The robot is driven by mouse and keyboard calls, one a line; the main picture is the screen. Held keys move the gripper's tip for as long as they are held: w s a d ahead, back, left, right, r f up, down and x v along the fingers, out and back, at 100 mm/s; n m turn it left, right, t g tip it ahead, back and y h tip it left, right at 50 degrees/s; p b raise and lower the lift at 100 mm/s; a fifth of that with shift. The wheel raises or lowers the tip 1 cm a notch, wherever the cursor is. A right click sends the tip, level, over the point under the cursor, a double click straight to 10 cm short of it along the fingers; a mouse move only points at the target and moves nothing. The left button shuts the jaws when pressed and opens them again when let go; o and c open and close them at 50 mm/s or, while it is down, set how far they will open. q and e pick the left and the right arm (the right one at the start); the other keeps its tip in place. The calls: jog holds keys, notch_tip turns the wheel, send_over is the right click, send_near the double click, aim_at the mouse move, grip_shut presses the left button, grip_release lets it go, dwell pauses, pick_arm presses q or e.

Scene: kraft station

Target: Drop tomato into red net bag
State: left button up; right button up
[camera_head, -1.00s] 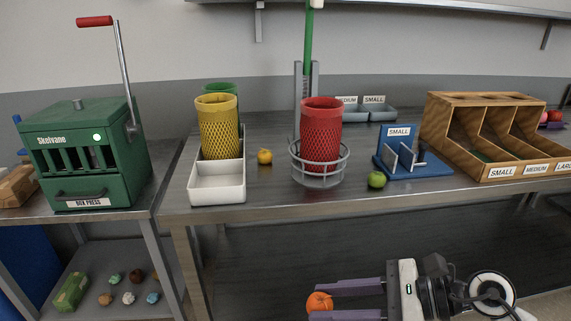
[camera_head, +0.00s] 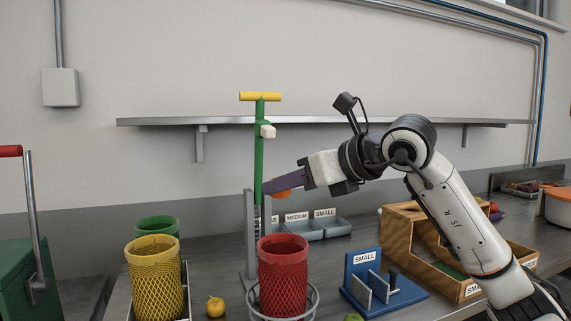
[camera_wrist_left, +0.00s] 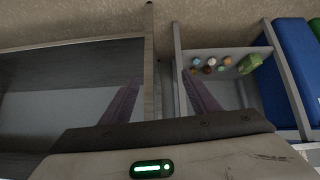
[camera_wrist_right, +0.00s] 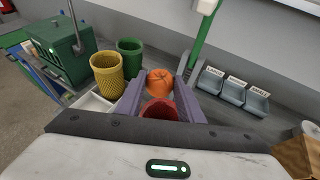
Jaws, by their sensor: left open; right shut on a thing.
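The red net bag (camera_head: 284,278) stands upright and open at the top, inside a grey wire ring holder (camera_head: 313,300) on the bench. My right gripper (camera_head: 284,184) is shut on the orange-red tomato (camera_head: 283,187), held in the air above and behind the bag's rim in the head view. In the right wrist view the tomato (camera_wrist_right: 160,81) sits between the purple fingers, with the red bag's mouth (camera_wrist_right: 160,109) showing just below it. My left gripper (camera_wrist_left: 162,98) is open and empty, seen only in the left wrist view, with a lower shelf beyond it.
A yellow net bag (camera_head: 155,279) and a green one (camera_head: 157,226) stand to the left. A green post (camera_head: 259,150) rises behind the red bag. A blue stand (camera_head: 381,288), wooden bins (camera_head: 408,222) and labelled grey trays (camera_head: 330,229) are to the right. A small yellow fruit (camera_head: 215,307) lies on the bench.

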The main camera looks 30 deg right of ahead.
jog(key=d+f+b, duration=0.1)
jog(key=b, duration=0.1)
jog(key=d+f+m+h+b, duration=0.1)
jog(key=b, duration=0.2)
jog(key=shift+w+f+b, duration=0.1)
jog(key=shift+f+b, duration=0.15)
jog(key=shift+b, duration=0.1)
pick_arm(q)
jog(key=f, duration=0.1)
jog(key=w+d+f, duration=0.1)
jog(key=shift+w+d+f, duration=0.3)
jog(key=shift+f, duration=0.1)
pick_arm(e)
jog(key=o, duration=1.1)
jog(key=shift+o, duration=0.2)
pick_arm(q)
jog(key=shift+f, duration=0.1)
jog(key=shift+w, duration=0.1)
pick_arm(e)
jog(key=v, duration=1)
jog(key=shift+s, duration=0.2)
pick_arm(q)
jog(key=shift+f, duration=0.15)
pick_arm(e)
jog(key=shift+a, duration=0.1)
